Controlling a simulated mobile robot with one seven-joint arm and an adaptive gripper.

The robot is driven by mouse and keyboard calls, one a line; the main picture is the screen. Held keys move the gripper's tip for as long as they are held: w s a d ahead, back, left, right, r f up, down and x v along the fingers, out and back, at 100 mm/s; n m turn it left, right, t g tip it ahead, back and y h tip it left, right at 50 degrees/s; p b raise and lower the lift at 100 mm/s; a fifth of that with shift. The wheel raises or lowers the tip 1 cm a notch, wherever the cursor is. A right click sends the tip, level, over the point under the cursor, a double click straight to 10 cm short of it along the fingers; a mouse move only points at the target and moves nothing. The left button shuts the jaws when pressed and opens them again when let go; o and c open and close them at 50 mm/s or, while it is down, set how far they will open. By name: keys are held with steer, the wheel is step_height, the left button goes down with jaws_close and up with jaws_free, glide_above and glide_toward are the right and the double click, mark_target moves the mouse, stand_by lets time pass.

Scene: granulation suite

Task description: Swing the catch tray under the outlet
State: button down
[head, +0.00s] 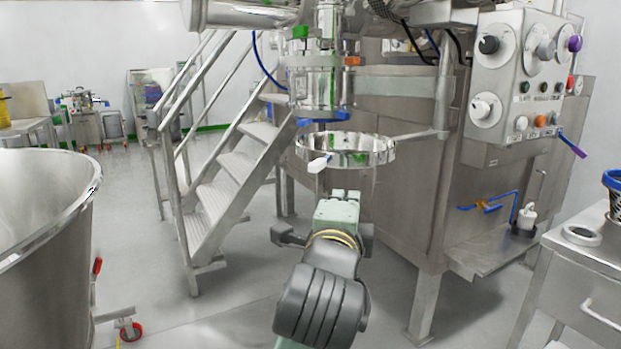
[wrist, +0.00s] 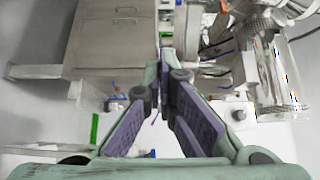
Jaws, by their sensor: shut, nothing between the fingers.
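The catch tray (head: 376,157) is a shiny round metal pan in the head view, on a thin arm (head: 415,134) from a post at its right. A white handle (head: 318,164) sticks out from its near left rim. The outlet (head: 322,88) is a metal and clear cylinder with a blue lower rim (head: 325,116). The tray hangs below it, offset to the right in the picture; I cannot tell the depth offset. My gripper (head: 338,200) is below the tray, apart from the handle. In the wrist view my gripper (wrist: 165,75) is shut and empty.
A steel staircase (head: 225,170) stands left of the outlet. A large steel bin (head: 55,215) is at front left. A control panel (head: 520,80) and a steel cabinet (head: 590,255) are at right. Clear floor (head: 150,290) lies between bin and stairs.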

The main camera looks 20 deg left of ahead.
steer(key=w+a+p, duration=0.6)
steer(key=w+p, duration=0.3)
steer(key=p, duration=0.5)
steer(key=shift+w, duration=0.35)
steer(key=shift+a+r, duration=0.1)
